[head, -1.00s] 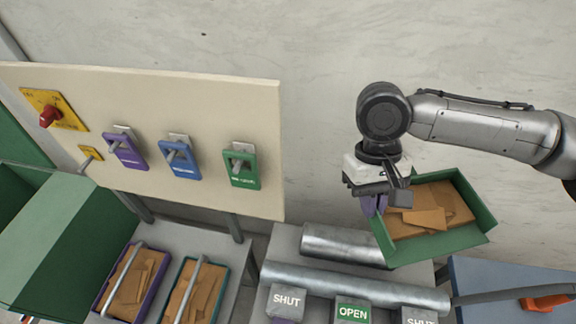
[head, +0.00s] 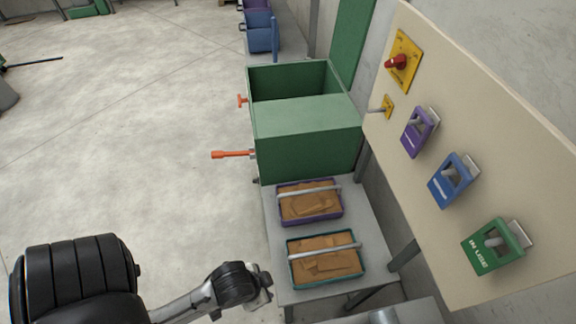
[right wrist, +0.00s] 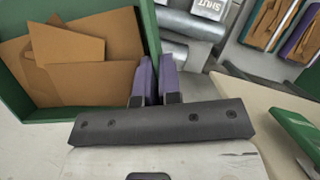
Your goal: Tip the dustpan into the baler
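The green dustpan (right wrist: 115,92) holds flat brown cardboard pieces (right wrist: 65,65) and fills the upper left of the right wrist view. My right gripper (right wrist: 157,78) has its two purple fingers close together at the dustpan's side wall and appears shut on it. The dustpan and right gripper are outside the head view now. A green open-topped box, apparently the baler (head: 305,150), stands at the middle of the head view, with orange handles (head: 233,154) on its left. Part of my left arm shows at the lower left, but its gripper does not.
A purple-rimmed tray (head: 281,205) and a teal-rimmed tray (head: 292,270), both with cardboard, sit on a grey bench (head: 360,210). A panel (head: 500,160) with a red knob and several levers stands right.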

